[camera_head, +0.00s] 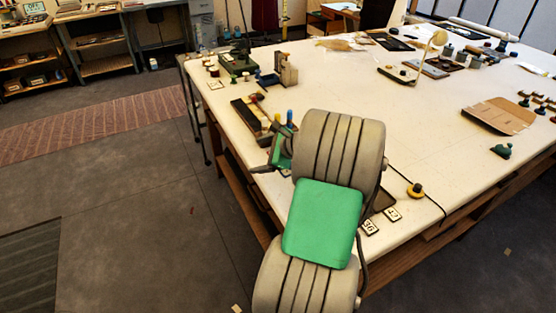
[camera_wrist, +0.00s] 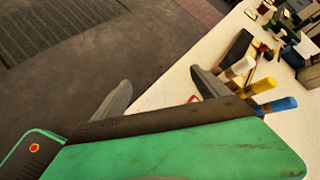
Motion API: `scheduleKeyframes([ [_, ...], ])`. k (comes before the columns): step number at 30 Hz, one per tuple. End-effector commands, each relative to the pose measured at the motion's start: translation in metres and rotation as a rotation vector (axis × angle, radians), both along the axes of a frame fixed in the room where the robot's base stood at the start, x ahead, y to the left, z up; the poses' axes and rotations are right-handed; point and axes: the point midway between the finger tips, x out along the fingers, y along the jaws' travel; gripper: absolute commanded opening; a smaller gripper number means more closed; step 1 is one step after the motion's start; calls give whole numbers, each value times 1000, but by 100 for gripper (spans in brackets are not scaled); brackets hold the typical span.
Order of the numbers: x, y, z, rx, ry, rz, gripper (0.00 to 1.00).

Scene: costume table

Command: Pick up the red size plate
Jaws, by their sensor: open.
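No red size plate can be made out for certain. A small red-edged thing (camera_wrist: 194,99) shows on the white table beside my right finger in the wrist view, mostly hidden by my gripper. Two pale plates lie at the table's near edge in the head view: one marked 36 (camera_head: 370,227) and one that seems marked 42 (camera_head: 392,214). My gripper (camera_wrist: 160,92) is open, with its fingers wide apart and nothing seen between them. In the head view my gripper (camera_head: 272,164) is at the table's left edge, partly hidden by my arm.
A dark tray (camera_head: 243,116) and tools with white, yellow (camera_wrist: 264,85) and blue (camera_wrist: 279,104) handles are close to my gripper. A yellow-and-black round thing (camera_head: 415,190) lies near the front edge. The white table's (camera_head: 330,85) middle is mostly clear.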

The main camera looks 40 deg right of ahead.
Motion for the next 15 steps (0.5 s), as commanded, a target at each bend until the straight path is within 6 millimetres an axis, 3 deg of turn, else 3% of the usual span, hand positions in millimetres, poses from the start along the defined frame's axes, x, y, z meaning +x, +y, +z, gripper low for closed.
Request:
scheduleKeyframes([
  [1,-18,-38,-19,145,-42,-140,84],
  [3,-38,-73,-27,323,-108,-287,84],
  [6,-59,-101,-31,482,-173,-404,84],
  [9,-59,-108,-32,537,-194,-438,84],
  [15,-31,-105,-39,537,-192,-437,84],
])
